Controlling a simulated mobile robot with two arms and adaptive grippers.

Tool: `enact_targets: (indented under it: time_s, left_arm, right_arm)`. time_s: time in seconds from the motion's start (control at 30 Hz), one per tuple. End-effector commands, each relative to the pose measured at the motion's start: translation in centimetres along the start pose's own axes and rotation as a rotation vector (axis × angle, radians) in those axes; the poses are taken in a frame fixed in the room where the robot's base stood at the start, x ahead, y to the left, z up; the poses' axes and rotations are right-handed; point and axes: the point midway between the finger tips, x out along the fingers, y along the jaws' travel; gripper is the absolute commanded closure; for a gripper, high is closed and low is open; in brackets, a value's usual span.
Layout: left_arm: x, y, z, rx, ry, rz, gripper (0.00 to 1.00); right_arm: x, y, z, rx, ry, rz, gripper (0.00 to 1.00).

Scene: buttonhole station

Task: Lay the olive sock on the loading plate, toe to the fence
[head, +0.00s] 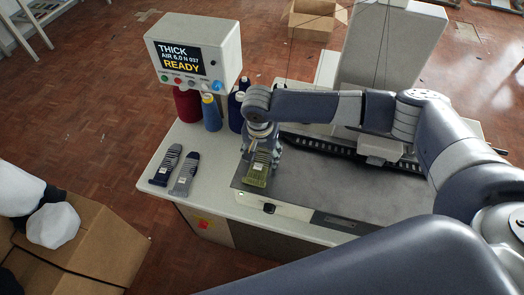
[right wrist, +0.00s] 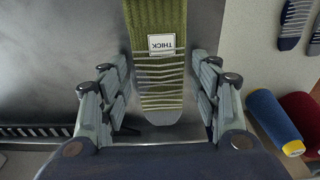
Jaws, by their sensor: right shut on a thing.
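The olive sock (head: 257,176) is at the left end of the dark grey loading plate (head: 310,190), its green end toward the plate's front edge. I cannot tell whether the sock touches the plate. A fence is not clearly told apart. My left gripper is not in view.
Thread cones, including a blue one (head: 211,113), stand behind. The display box (head: 195,55) reads READY. A black slotted rail (head: 320,146) runs behind the plate.

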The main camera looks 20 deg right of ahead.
Motion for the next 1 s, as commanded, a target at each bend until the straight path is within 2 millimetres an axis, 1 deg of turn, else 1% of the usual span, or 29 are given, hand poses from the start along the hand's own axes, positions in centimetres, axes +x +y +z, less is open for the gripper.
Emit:
enact_targets:
  time_s: [0.3,0.33,0.37,0.4,0.73,0.83,0.93,1.0]
  left_arm:
    - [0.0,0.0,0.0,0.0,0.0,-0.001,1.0]
    - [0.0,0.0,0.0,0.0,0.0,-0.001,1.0]
    - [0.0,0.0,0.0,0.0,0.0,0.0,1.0]
    - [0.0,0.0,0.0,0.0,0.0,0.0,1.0]
    - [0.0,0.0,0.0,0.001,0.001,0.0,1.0]
    - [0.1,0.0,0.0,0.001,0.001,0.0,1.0]
    - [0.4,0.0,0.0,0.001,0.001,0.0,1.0]
    - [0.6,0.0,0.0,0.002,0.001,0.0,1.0]
  right_arm:
    - [0.3,0.0,0.1,0.0,-0.001,0.0,0.59]
    - [0.3,0.0,0.1,0.0,-0.001,0.0,0.38]
    - [0.3,0.0,0.1,0.0,0.0,0.0,0.31]
    - [0.3,0.0,0.1,0.0,0.0,0.0,0.22]
    - [0.3,0.0,0.1,0.0,0.0,0.0,0.22]
    - [0.0,0.0,0.0,0.0,0.001,0.0,0.22]
    - [-1.1,-0.1,0.0,-0.001,0.001,-0.002,0.22]
    - [-2.4,-0.1,0.0,-0.001,0.001,-0.004,0.22]
